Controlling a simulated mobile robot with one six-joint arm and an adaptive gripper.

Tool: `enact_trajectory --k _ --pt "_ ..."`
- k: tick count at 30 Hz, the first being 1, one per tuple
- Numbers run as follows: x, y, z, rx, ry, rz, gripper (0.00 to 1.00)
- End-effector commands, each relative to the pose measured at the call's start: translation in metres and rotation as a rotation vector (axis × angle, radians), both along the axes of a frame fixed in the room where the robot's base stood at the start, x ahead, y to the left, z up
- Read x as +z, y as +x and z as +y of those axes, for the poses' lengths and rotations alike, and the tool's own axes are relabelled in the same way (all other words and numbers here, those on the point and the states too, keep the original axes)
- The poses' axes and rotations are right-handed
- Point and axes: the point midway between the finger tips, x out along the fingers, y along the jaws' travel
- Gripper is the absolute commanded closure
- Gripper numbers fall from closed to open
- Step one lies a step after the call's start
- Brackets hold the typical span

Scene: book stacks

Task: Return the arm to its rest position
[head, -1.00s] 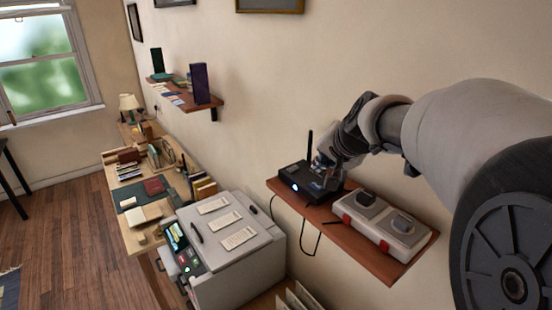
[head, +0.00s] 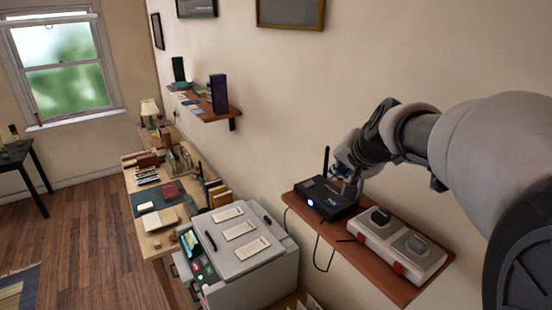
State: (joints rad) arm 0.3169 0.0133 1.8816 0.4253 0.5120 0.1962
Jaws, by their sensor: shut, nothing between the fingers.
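My gripper (head: 349,182) is at the right in the head view, at the end of my arm, which reaches in from the right edge. It points down at the right end of a black router (head: 325,199) with a lit blue-white light and an upright antenna. The fingers are small and dark here, and they look shut with nothing held. I cannot tell whether the fingertips touch the router or hang just in front of or above it.
The router stands on a wooden wall shelf (head: 408,292) beside a pale case (head: 398,246) with red latches. Below left is a grey printer (head: 250,268) with papers on top. A cluttered desk (head: 156,245) and a higher shelf (head: 218,116) lie further back. Open floor is at left.

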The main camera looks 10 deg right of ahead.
Motion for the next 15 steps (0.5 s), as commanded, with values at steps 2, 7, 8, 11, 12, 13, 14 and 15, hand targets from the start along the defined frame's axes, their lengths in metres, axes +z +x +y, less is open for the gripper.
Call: enact_trajectory --k 2,7,8,11,12,13,14,15 --pt "-0.015 -0.013 0.013 0.035 -0.017 0.015 1.00" --pt "-0.066 -0.072 0.056 0.175 -0.093 0.085 1.00" --pt "-0.077 -0.085 0.064 0.207 -0.111 0.099 1.00" --pt "-0.115 -0.128 0.085 0.300 -0.168 0.151 1.00" --pt "-0.131 -0.146 0.092 0.338 -0.190 0.171 1.00" --pt "-0.143 -0.159 0.097 0.364 -0.209 0.186 1.00" --pt "-0.155 -0.172 0.101 0.392 -0.226 0.201 1.00" --pt "-0.172 -0.190 0.106 0.428 -0.251 0.221 1.00"
